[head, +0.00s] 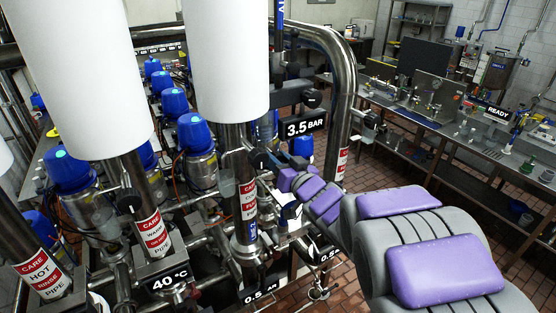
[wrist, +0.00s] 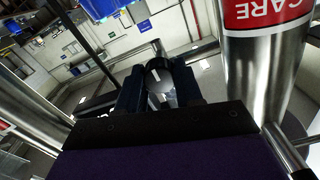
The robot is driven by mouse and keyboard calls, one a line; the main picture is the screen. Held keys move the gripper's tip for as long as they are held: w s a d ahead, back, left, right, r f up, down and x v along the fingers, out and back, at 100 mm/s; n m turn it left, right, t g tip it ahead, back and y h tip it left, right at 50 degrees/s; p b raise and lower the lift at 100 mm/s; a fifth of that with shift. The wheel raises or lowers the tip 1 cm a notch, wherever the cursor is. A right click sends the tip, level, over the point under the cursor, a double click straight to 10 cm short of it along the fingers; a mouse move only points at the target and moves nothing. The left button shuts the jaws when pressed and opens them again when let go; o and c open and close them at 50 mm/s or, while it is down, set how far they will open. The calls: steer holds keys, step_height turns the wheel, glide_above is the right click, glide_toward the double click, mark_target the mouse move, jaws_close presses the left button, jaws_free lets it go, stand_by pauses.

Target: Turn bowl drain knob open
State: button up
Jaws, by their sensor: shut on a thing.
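In the wrist view, a dark round knob (wrist: 157,74) with a white line on its face sits between the two dark fingers of my gripper (wrist: 160,88). The fingers are closed against its sides. In the head view, my gripper (head: 283,163) reaches a dark knob (head: 261,159) beside the steel pipe with red and white labels (head: 247,200). My arm hides part of the area right of this knob. I cannot read a label for the knob or tell whether its valve is open.
Several blue-topped valves (head: 195,132) stand at the left. White cylinders (head: 226,60) rise over the pipes. A 3.5 BAR display (head: 306,127) and a bent steel pipe (head: 346,80) are behind my gripper. A long steel bench (head: 450,130) is at the right, with open tiled floor before it.

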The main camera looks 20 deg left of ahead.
steer(key=c, duration=0.4)
steer(key=shift+c, duration=0.2)
steer(key=shift+f+b, duration=0.1)
steer(key=shift+b, duration=0.2)
steer(key=n+b, duration=0.4)
steer(key=n, duration=0.2)
steer(key=n+b, duration=0.4)
steer(key=n, duration=0.2)
steer(key=n+b, duration=0.3)
steer(key=n, duration=0.2)
steer(key=shift+f+n+b, duration=0.35)
steer(key=shift+n+b, duration=0.05)
steer(key=o, duration=1)
steer(key=shift+s+a+r, duration=0.15)
steer(key=shift+o, duration=0.2)
